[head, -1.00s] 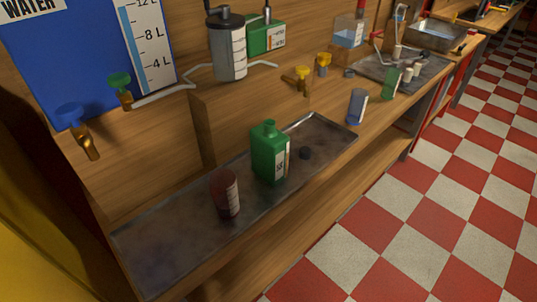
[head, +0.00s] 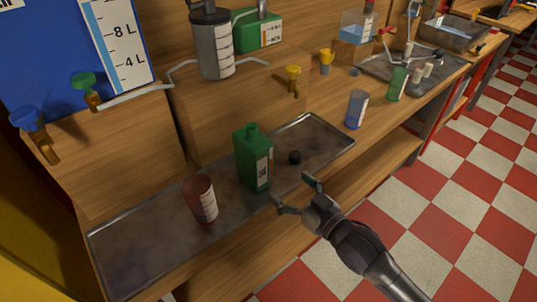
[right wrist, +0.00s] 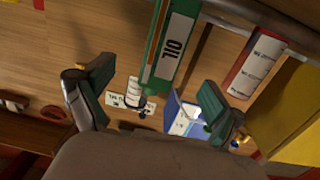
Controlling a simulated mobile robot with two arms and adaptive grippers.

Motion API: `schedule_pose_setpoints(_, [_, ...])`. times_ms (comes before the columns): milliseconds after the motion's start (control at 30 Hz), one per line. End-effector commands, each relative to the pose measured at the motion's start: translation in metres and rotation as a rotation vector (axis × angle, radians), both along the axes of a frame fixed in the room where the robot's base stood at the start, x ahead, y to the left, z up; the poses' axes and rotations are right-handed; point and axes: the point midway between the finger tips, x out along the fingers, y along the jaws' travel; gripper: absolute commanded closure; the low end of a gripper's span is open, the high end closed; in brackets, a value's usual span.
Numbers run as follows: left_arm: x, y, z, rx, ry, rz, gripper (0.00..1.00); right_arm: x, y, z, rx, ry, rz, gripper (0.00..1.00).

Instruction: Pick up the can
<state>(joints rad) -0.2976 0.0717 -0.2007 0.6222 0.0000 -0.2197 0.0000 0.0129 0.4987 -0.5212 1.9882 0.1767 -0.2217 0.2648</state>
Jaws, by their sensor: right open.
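A green can (head: 253,162) with a dark green cap and a white label stands upright on the metal tray (head: 125,262). In the right wrist view the can (right wrist: 160,50) appears from the top of the picture, with "OIL" on its label. My right gripper (head: 293,192) is open and empty, to the right of the can and in front of the tray's front edge, apart from the can. In the right wrist view its two fingers (right wrist: 156,95) are spread wide, with the can seen beyond and between them. My left gripper is not in view.
A dark red container (head: 201,200) stands left of the can; it also shows in the right wrist view (right wrist: 255,62). A blue container (head: 356,108) stands on the bench farther right. Taps (head: 35,130) project at the left.

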Motion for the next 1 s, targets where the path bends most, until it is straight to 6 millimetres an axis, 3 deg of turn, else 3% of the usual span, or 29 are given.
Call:
schedule_pose_setpoints(67, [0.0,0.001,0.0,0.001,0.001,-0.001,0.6,-0.001,0.007,0.019,0.024,-0.045,0.033,0.06])
schedule_pose_setpoints(167, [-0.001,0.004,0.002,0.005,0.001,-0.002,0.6,0.007,0.015,0.025,0.037,-0.06,0.045,0.06])
schedule_pose_setpoints(500, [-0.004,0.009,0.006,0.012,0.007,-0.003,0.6,0.058,0.052,0.024,0.035,-0.057,0.042,0.06])
schedule_pose_setpoints(767, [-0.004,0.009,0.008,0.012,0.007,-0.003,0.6,0.074,0.062,0.022,0.033,-0.056,0.042,0.06])
schedule_pose_setpoints(1000, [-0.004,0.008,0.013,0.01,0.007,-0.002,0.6,0.104,0.081,0.018,0.035,-0.056,0.042,0.06])
